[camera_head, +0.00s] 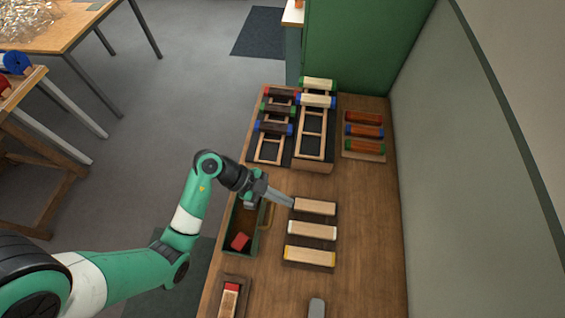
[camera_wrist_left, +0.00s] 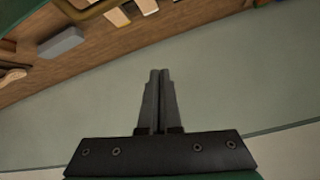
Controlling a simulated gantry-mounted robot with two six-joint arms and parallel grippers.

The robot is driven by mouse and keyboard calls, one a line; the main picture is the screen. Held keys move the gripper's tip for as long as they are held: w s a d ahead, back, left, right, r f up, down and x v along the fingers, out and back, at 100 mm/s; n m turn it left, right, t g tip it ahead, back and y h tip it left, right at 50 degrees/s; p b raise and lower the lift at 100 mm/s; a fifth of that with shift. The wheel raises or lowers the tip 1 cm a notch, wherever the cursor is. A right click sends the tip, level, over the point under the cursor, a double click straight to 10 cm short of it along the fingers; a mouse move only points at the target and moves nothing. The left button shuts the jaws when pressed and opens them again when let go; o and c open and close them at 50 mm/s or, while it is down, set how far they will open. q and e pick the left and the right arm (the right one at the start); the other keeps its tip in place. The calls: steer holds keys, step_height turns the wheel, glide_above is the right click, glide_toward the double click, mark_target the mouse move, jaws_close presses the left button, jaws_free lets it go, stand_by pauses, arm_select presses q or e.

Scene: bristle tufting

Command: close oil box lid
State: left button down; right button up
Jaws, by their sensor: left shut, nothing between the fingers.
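A dark green open-topped box (camera_head: 228,238), which looks like the oil box, stands at the left edge of the wooden table. A red block (camera_head: 240,241) lies inside it. A yellowish-brown edge (camera_head: 268,216) shows along its right side; I cannot tell if this is the lid. My left gripper (camera_head: 291,204) is above the table, right of the box, with its fingers beside the row of wooden blocks. In the left wrist view its fingers (camera_wrist_left: 160,73) are together and empty. My arm hides part of the box's far end. My right gripper is not seen.
Several pale blocks (camera_head: 312,231) lie right of the box. Racks with coloured-ended rollers (camera_head: 313,135) stand at the back. A grey block (camera_head: 317,308) is at the front. A wall (camera_head: 460,190) borders the right side. The table's right strip is clear.

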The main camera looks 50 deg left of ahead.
mark_target(273, 213)
arm_select(q)
steer(key=s+a+n+p, duration=0.3)
steer(key=s, duration=0.3)
steer(key=shift+n+y, duration=0.3)
steer(key=shift+y, duration=0.1)
steer(key=shift+w+d+f+b, duration=0.35)
steer(key=shift+f+b, duration=0.25)
steer(key=shift+f, duration=0.6)
steer(key=shift+w+d+f+b, duration=0.3)
steer(key=shift+w+f+b, duration=0.25)
steer(key=shift+f, duration=0.7)
steer(key=shift+w+d+f+b, duration=0.35)
steer(key=shift+f+b, duration=0.25)
steer(key=shift+f, duration=0.6)
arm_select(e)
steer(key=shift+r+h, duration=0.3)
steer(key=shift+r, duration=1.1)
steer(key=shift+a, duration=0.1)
